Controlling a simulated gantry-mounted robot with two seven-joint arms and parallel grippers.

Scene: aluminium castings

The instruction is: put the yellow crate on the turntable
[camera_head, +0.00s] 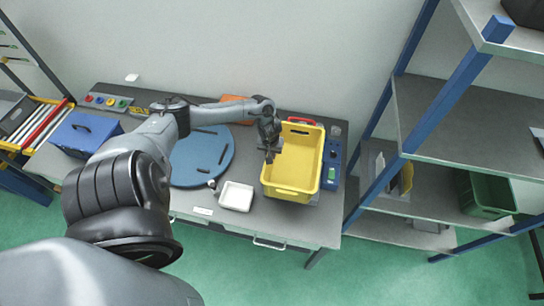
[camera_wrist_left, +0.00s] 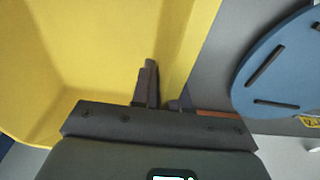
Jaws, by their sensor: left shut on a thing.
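The yellow crate (camera_head: 294,163) is an open, empty box at the right part of the workbench in the head view. My left gripper (camera_head: 269,150) is at the crate's left wall and shut on it. In the left wrist view the crate (camera_wrist_left: 85,55) fills the left side, and one finger of my left gripper (camera_wrist_left: 160,90) shows inside against the wall. The blue turntable (camera_head: 205,160) lies on the bench left of the crate, partly hidden by my left arm; it also shows in the left wrist view (camera_wrist_left: 285,70). My right gripper is in neither view.
A small white tray (camera_head: 236,197) lies between turntable and crate, near the front edge. A blue panel (camera_head: 331,165) is right of the crate, and a red item (camera_head: 301,121) is behind it. A blue toolbox (camera_head: 85,133) stands at left. A shelf rack (camera_head: 402,120) stands right of the bench.

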